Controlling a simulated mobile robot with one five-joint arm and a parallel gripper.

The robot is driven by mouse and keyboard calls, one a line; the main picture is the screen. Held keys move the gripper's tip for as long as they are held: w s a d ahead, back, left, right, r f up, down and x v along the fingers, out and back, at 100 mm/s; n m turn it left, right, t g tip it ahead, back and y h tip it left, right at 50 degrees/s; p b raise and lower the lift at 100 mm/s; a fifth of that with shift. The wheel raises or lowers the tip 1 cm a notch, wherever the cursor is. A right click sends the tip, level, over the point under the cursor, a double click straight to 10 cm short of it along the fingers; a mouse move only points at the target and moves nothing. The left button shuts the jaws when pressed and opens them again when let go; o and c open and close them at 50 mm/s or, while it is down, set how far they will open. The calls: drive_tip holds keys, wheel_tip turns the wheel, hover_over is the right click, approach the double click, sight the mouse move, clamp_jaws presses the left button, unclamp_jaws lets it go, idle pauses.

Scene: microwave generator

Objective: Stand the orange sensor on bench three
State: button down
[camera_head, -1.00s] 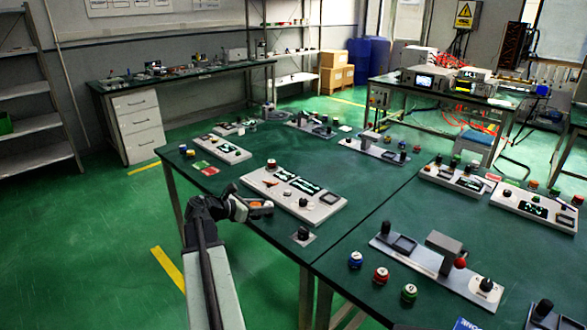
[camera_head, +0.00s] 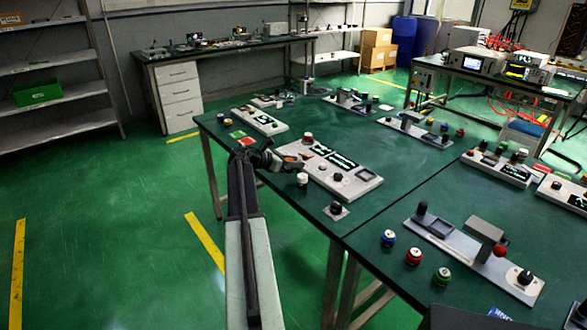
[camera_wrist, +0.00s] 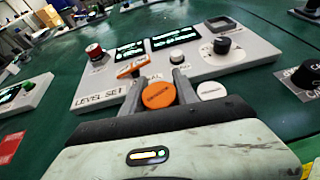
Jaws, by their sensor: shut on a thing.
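My gripper (camera_wrist: 158,94) is shut on the round orange sensor (camera_wrist: 158,96), seen in the wrist view with its flat orange face showing. In the head view my gripper (camera_head: 285,160) is at the near left edge of the green bench (camera_head: 300,204), beside the grey panel marked LEVEL SET (camera_wrist: 97,101). The sensor's underside is hidden, so I cannot tell if it touches the bench. No mark legible here shows which bench is bench three.
A white round piece (camera_wrist: 210,90) stands just right of my fingers. An orange lever (camera_wrist: 131,67), a red knob (camera_wrist: 94,51) and a black knob (camera_wrist: 221,45) rise from the panel. Green floor (camera_head: 130,220) lies open to the left.

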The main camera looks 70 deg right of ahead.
sight(294, 174)
drive_tip(key=shift+w+d+f, duration=0.1)
drive_tip(key=shift+w+d, duration=0.2)
drive_tip(key=shift+d, duration=0.3)
drive_tip(key=shift+w+d, duration=0.25)
drive_tip(key=shift+d, duration=0.3)
wheel_tip(294, 174, down, 4)
drive_tip(key=b, duration=0.4)
drive_tip(key=shift+r, duration=0.25)
drive_tip(key=shift+f, duration=0.2)
drive_tip(key=c, duration=0.9)
unclamp_jaws()
drive_tip(key=shift+c, duration=0.2)
drive_tip(key=shift+a, duration=0.1)
drive_tip(key=shift+r, duration=0.1)
